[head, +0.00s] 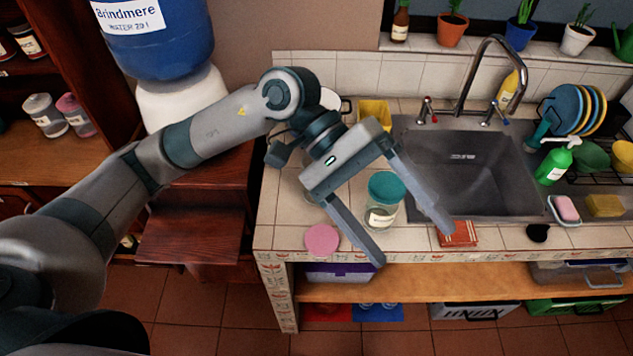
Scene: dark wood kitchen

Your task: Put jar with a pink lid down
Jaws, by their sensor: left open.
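A jar with a pink lid (75,114) stands on the wooden shelf at the left, next to a jar with a grey lid (45,115). Nothing is visibly held. My right gripper is not in view.
A sink (470,172) with a tall tap is right of my gripper. A small red packet (459,234) lies by the front edge. A green bottle (553,165), a dish rack and sponges are at the right. A blue water bottle (155,45) stands behind my arm.

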